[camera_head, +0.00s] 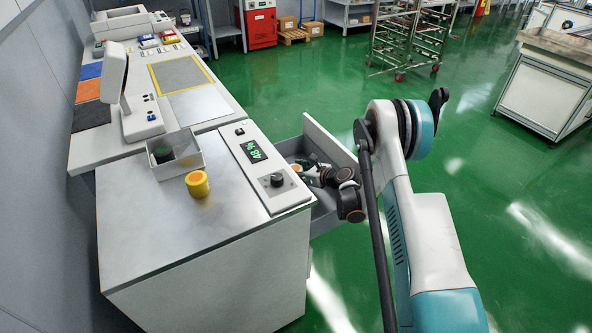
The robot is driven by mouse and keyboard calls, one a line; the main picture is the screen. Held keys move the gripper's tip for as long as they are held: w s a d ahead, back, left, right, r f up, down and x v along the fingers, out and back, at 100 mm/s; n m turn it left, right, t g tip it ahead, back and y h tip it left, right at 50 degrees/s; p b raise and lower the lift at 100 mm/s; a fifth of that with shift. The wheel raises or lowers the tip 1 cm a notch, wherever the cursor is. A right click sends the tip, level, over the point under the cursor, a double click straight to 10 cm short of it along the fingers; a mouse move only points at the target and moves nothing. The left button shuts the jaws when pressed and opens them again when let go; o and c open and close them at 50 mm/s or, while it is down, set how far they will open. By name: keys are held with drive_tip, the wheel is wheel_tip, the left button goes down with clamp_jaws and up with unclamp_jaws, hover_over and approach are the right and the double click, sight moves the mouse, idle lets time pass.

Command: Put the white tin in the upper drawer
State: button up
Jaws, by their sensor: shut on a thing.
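The upper drawer (331,142) is pulled out from the right side of the metal-topped cabinet, beside the control panel. My gripper (306,172) reaches into the drawer opening from the right, below the top of its front panel. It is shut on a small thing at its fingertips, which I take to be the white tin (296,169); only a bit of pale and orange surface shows. The fingers and arm hide most of it. I cannot tell whether it touches the drawer floor.
A yellow tin with an orange top (197,184) stands on the cabinet top next to an open pale box (177,158) with dark contents. A control panel (262,165) with a green display and knob borders the drawer.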

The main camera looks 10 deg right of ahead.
drive_tip(key=shift+f, duration=0.25)
drive_tip(key=o, duration=1.1)
